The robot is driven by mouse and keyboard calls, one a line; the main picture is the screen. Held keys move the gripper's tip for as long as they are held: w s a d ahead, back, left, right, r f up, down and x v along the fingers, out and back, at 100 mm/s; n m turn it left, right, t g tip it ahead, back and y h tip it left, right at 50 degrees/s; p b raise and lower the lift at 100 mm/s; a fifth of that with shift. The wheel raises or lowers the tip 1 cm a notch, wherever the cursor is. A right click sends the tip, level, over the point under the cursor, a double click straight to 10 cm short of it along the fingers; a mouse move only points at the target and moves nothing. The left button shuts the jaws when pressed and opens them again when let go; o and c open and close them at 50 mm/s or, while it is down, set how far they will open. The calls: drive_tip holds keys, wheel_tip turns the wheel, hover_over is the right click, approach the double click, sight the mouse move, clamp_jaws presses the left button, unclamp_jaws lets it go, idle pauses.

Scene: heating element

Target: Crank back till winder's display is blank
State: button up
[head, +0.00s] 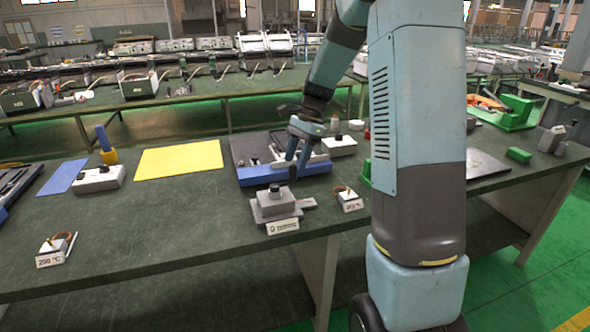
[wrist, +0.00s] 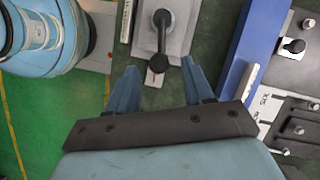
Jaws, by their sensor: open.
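The winder (head: 275,205) is a grey stepped block near the front edge of the bench, with a dark round part on top. Its white front display (head: 283,227) bears dark characters too small to read surely. In the wrist view the winder (wrist: 178,42) shows from above with a black crank (wrist: 161,38), its round ends joined by a bar. My gripper (head: 304,152) is above the bench, behind and right of the winder in the head view. In the wrist view my gripper (wrist: 160,72) is open, its fingers apart on either side of the crank's lower end, holding nothing.
A blue-edged tray (head: 262,175) lies behind the winder. A small holder labelled with a temperature (head: 348,198) stands to its right; another, marked 200 °C (head: 56,250), is far left. A yellow sheet (head: 180,158) lies back left.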

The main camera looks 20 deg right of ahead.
sight(294, 168)
drive_tip(key=shift+x, duration=2.1)
drive_tip(key=shift+c, duration=0.5)
clamp_jaws()
drive_tip(key=shift+d, duration=0.25)
